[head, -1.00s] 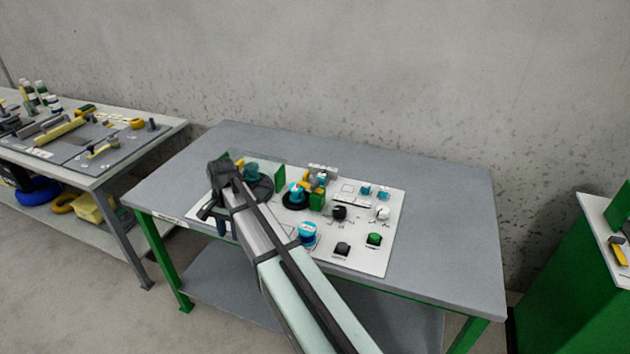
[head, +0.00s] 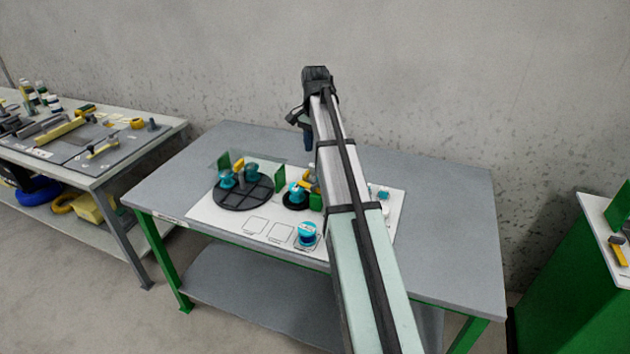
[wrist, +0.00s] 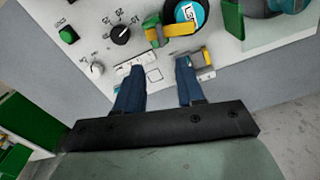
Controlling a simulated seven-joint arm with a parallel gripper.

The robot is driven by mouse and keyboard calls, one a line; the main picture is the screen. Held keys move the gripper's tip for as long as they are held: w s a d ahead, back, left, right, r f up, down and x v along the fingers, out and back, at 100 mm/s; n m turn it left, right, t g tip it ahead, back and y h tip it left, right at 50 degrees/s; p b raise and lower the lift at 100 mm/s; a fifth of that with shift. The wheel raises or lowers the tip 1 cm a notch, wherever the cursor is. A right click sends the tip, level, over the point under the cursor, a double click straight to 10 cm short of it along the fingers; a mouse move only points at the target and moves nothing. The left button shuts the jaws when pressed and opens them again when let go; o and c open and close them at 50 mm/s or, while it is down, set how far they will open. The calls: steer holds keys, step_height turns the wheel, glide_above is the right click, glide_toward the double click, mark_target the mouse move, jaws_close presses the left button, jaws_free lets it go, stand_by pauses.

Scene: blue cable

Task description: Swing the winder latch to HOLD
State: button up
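The winder shows in the head view as a black disc with a teal spool (head: 296,190); its spool top also shows at the upper edge of the wrist view (wrist: 185,12). A yellow arm with a green block (wrist: 153,30) stands beside it. A small grey and yellow lever (wrist: 194,58), which looks like the latch, lies just beyond my right fingertip; its exact setting and label are too small to read. My gripper (wrist: 155,74) is open and empty, its blue fingers apart above the panel edge. In the head view the gripper (head: 307,142) is raised behind the panel.
The white panel (head: 238,222) lies on the grey table (head: 460,230). A larger black turntable (head: 243,200) with teal posts stands left of the winder. A black knob (wrist: 121,35), a white knob (wrist: 96,70) and a green button (wrist: 68,34) lie nearby. My arm hides the panel's right part in the head view.

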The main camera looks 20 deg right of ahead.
mark_target(315, 183)
step_height(315, 183, down, 13)
stand_by(0.6)
steer(key=shift+c, duration=0.3)
jaws_close()
